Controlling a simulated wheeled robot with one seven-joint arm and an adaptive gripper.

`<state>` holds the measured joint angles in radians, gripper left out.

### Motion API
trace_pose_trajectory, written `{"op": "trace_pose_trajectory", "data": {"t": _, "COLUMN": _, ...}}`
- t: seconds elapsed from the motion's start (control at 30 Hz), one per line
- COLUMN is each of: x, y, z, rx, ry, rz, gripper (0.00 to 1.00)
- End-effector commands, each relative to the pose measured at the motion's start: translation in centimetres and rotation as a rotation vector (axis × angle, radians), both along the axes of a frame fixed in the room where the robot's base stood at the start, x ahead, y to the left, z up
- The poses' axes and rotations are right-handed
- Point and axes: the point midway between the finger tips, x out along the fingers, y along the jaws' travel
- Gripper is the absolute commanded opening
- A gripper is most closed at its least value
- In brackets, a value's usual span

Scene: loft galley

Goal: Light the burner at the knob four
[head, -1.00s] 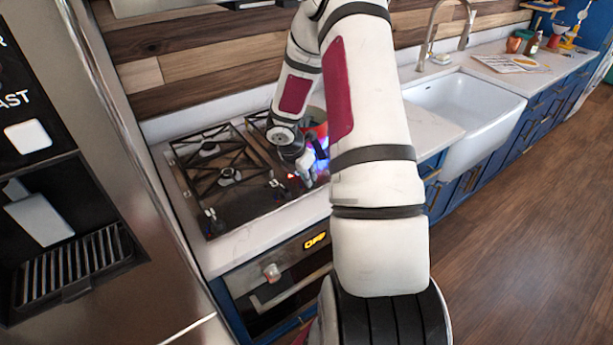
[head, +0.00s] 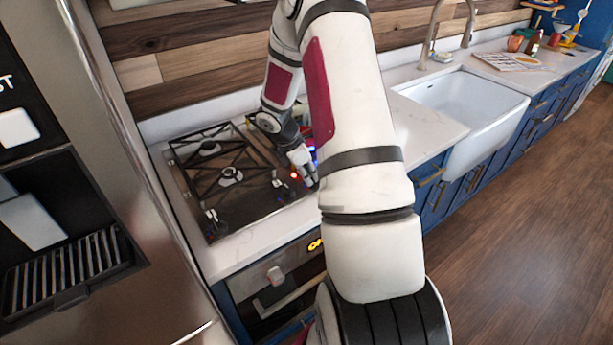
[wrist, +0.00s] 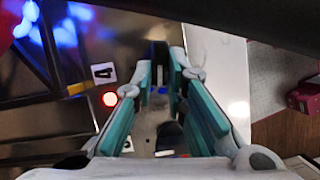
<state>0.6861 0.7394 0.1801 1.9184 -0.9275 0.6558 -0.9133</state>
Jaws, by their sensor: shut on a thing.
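Knob four (wrist: 159,56) shows dark with a pale stripe between my fingertips in the wrist view, beside a white label marked 4 (wrist: 103,73). My gripper (wrist: 160,84), with teal pads, is shut on the knob. In the head view my gripper (head: 311,181) is at the right front of the cooktop (head: 250,208) and hides the knob. A red indicator light (wrist: 109,99) glows beside the label; it also shows in the head view (head: 294,175). Blue flame (wrist: 62,28) glows at the burner, upper left in the wrist view.
A red pot (head: 306,131) is mostly hidden behind my arm at the back right of the cooktop. Black grates (head: 222,160) cover the left. A tall steel appliance (head: 165,240) stands close at left. The white sink (head: 465,105) is at right.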

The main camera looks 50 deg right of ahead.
Motion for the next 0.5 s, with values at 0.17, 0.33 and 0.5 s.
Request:
{"op": "trace_pose_trajectory", "data": {"t": 0.17, "x": 0.59, "y": -0.18, "z": -0.15, "rx": -0.002, "ry": -0.002, "rz": -0.17, "gripper": 0.0}}
{"op": "trace_pose_trajectory", "data": {"t": 0.33, "x": 0.77, "y": -0.33, "z": -0.18, "rx": -0.002, "ry": -0.002, "rz": -0.33, "gripper": 0.0}}
{"op": "trace_pose_trajectory", "data": {"t": 0.5, "x": 0.89, "y": -0.52, "z": -0.18, "rx": -0.001, "ry": -0.002, "rz": -0.479, "gripper": 0.0}}
